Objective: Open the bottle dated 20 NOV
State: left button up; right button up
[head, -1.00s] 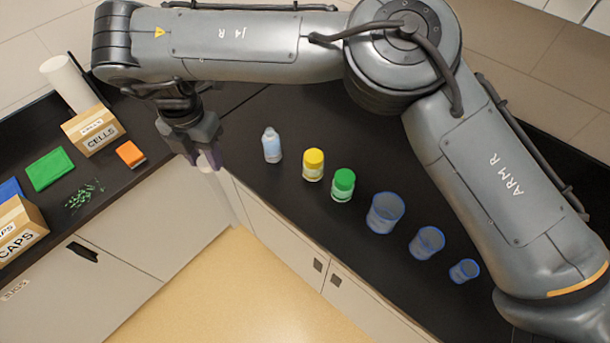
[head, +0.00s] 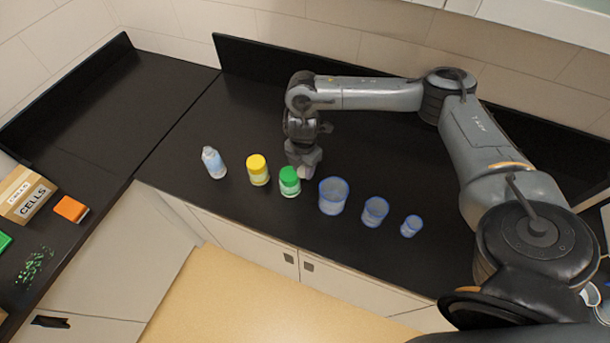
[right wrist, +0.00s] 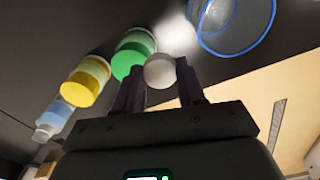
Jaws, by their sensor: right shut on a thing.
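My right gripper (head: 304,170) is behind and slightly right of the green-capped jar in the head view, pointing down. In the right wrist view its fingers (right wrist: 160,92) are shut on a round white thing (right wrist: 160,71) that looks like a cap; whether a bottle is below it I cannot tell. The same three show in the right wrist view. No date is readable. My left gripper is not in view.
Three blue-rimmed clear cups (head: 333,196) (head: 375,212) (head: 411,226) stand right of the green jar, near the counter's front edge. A CELLS box (head: 25,195) and an orange block (head: 71,209) are at left. The counter behind the row is clear.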

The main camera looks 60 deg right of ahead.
jog(key=s+d+f+m+p, duration=0.1)
jog(key=s+d, duration=0.8)
jog(key=p, duration=0.1)
send_over(313, 180)
notch_tip(313, 180, down, 8)
jog(key=shift+a+r, duration=0.1)
jog(key=shift+r, duration=0.1)
jog(key=shift+s+f, duration=0.1)
jog(key=shift+f, duration=1.95)
jog(key=shift+f, duration=0.1)
jog(key=o, duration=1.2)
jog(key=shift+c, duration=0.2)
